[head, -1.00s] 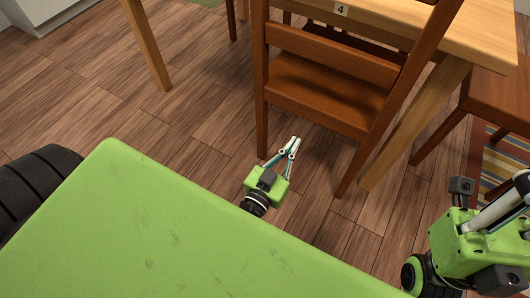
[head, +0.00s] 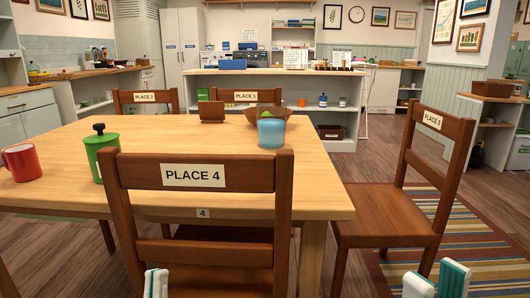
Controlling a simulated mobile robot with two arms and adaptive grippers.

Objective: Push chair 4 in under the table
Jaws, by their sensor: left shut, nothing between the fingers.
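Chair 4 (head: 137,178), brown wood with a "PLACE 4" label on its back, stands upright at the near side of the light wooden table (head: 325,192). Its backrest overlaps the table's near edge in the head view, and a small "4" tag (head: 203,213) shows between its slats. Part of its seat (head: 215,281) shows low down; its legs are cut off. My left gripper (head: 157,284) is shut and empty at the bottom edge, in front of the chair's lower left. My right gripper (head: 436,282) is at the bottom right, right of chair 4, mostly cut off; its opening is unclear.
Chair 3 (head: 385,212) stands at the table's right end, on a striped rug (head: 480,240). Two chairs stand at the far side, one of them chair 2 (head: 122,110). A red mug (head: 20,163), green pot (head: 97,150), blue cup (head: 271,131) and brown bowl are on the table.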

